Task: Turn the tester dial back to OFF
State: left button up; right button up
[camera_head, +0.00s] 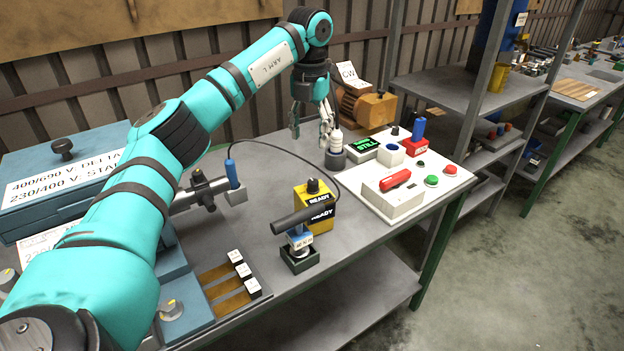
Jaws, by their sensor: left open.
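A yellow box marked READY (318,212), which looks like the tester, stands on the grey workbench. A black dial (313,186) sits on its top. The dial's setting is too small to read. My left gripper (311,122) is open with its fingers pointing down. In the picture it is above and behind the yellow box, apart from the dial, and close to a white-and-grey stepped part (335,150). I cannot tell whether it touches that part. No OFF mark is legible.
A white panel (440,187) with buttons and a red switch is to the right. A motor (367,105) stands behind. A blue case (70,165) is at left.

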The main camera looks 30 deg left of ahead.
aim_at(313, 181)
pick_arm(q)
jog(key=f, duration=0.4)
jog(key=f+p, duration=0.1)
jog(key=f, duration=0.6)
jog(key=shift+w+d+f, duration=0.1)
jog(key=shift+d+f, duration=0.2)
jog(key=shift+f, duration=0.05)
jog(key=shift+f+p, duration=0.3)
jog(key=shift+f, duration=0.35)
jog(key=c, duration=0.6)
grip_shut()
pick_arm(e)
jog(key=shift+w+d+r, duration=0.5)
jog(key=shift+d+r, duration=0.3)
jog(key=shift+r, duration=0.05)
